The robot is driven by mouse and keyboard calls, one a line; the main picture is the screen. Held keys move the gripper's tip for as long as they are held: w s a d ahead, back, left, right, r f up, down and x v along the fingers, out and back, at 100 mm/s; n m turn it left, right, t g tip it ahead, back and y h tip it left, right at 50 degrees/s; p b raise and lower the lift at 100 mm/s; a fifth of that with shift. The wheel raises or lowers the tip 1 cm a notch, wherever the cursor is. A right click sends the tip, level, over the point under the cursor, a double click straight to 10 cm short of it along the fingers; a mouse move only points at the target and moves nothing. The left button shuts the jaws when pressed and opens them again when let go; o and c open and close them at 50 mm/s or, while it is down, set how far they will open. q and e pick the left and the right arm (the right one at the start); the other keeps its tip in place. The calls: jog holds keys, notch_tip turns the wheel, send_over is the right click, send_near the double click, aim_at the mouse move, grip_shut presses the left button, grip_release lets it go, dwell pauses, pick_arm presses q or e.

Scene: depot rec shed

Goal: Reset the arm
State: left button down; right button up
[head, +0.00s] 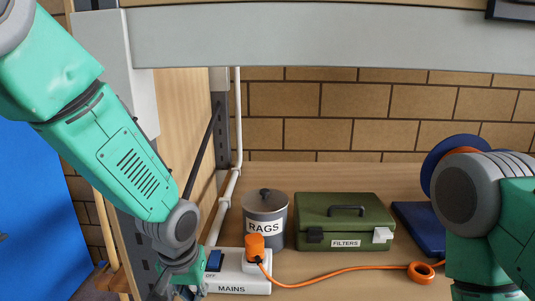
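My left arm comes in from the upper left, and its wrist hangs over the left end of the white MAINS box (238,279). My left gripper (184,283) is small at the bottom edge, beside the box's blue switch (215,260); its fingers are not clearly shown. I cannot tell if it touches the box or switch. The word OFF shows by the switch. An orange plug (254,246) stands in the box. My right arm is bent at the right edge; its gripper is out of view.
An orange cable (340,270) runs right from the plug across the wooden bench. A grey RAGS tin (265,222), a green FILTERS case (345,222) and a dark blue flat object (417,229) stand behind. A metal post and white pipe (237,130) rise at left.

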pick_arm(q)
jog(key=s+a+f+b, duration=0.2)
jog(key=s+f+b, duration=0.15)
jog(key=f, duration=0.55)
jog(key=s+a+f+g+b, duration=0.1)
jog(key=s+a+f+b, duration=0.3)
jog(key=f, duration=0.5)
jog(key=s+a+f+b, duration=0.1)
jog(key=s+f+b, duration=0.1)
jog(key=s+f, duration=0.55)
jog(key=s+a+f+b, duration=0.6)
jog(key=s+f, duration=0.5)
jog(key=shift+s+a, duration=0.25)
pick_arm(e)
notch_tip(320, 180, down, 16)
jog(key=shift+w, duration=0.35)
pick_arm(q)
jog(key=shift+w+f, duration=0.1)
jog(key=shift+w, duration=0.05)
